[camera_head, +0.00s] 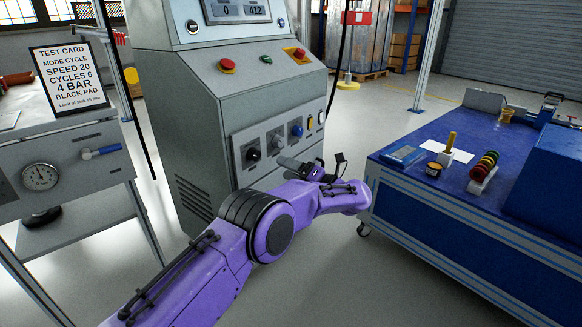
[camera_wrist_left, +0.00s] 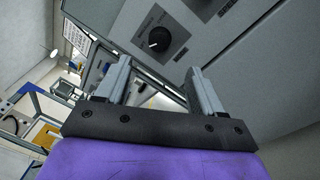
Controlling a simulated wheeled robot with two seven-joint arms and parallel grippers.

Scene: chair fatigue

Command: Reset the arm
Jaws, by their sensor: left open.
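My left arm, purple with a dark joint, reaches in from the bottom of the head view. My left gripper (camera_head: 292,166) is in front of the grey control console (camera_head: 200,120), near its lower knob panel. In the left wrist view the gripper (camera_wrist_left: 157,66) is open, with nothing between its two grey fingers. A black knob (camera_wrist_left: 159,38) on a pale plate shows beyond the fingertips, apart from them. My right gripper is not in view.
A red button (camera_head: 227,66) and an emergency stop (camera_head: 297,55) are on the console top. A test card (camera_head: 68,80) stands left above a gauge (camera_head: 40,177). A blue workbench (camera_head: 465,205) with small items stands right. Floor between console and bench is partly clear.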

